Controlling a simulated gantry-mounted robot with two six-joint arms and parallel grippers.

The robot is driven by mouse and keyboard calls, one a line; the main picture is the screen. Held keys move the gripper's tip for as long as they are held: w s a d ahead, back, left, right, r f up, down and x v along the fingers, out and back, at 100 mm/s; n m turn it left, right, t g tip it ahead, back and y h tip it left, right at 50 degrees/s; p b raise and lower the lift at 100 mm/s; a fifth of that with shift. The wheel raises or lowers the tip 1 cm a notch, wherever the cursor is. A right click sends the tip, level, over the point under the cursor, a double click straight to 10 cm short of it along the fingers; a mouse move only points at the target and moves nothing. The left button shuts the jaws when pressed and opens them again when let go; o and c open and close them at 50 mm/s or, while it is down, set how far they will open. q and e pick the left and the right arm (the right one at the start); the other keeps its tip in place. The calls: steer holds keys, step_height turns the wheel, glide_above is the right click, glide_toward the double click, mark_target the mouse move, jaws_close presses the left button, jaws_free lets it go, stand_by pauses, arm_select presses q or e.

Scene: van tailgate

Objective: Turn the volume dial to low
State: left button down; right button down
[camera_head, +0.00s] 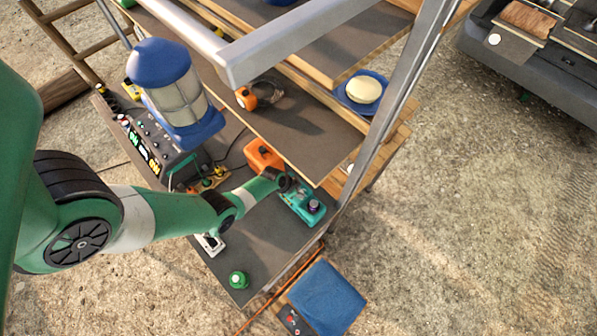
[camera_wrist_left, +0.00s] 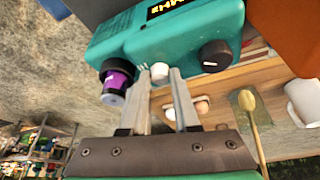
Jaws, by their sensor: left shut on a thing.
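A teal radio-like unit (camera_head: 300,208) lies on the dark lower shelf in the head view. In the left wrist view the teal unit (camera_wrist_left: 165,38) fills the top, with a lit display. It carries a purple-and-black dial (camera_wrist_left: 118,82), a small white knob (camera_wrist_left: 160,71) and a black dial (camera_wrist_left: 215,55). My left gripper (camera_wrist_left: 159,78) is shut on the white knob, one finger on each side. In the head view my left gripper (camera_head: 284,184) reaches the unit from the left, its fingertips hard to see. Which control is the volume dial I cannot tell. My right gripper is not in view.
An orange box (camera_head: 263,156) stands just behind the unit. A blue lantern (camera_head: 172,88) and a control panel (camera_head: 147,150) are at left. A green round item (camera_head: 238,280) sits at the near shelf edge. An upper shelf (camera_head: 290,125) and metal post (camera_head: 385,130) are close by.

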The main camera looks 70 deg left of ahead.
arm_select(q)
steer(key=shift+s+f, duration=0.1)
steer(key=c, duration=0.6)
jaws_free()
steer(key=shift+c, duration=0.2)
steer(key=p+v, duration=0.7)
steer(key=v, duration=0.4)
steer(key=shift+r+p, duration=0.35)
steer(key=shift+p, duration=0.05)
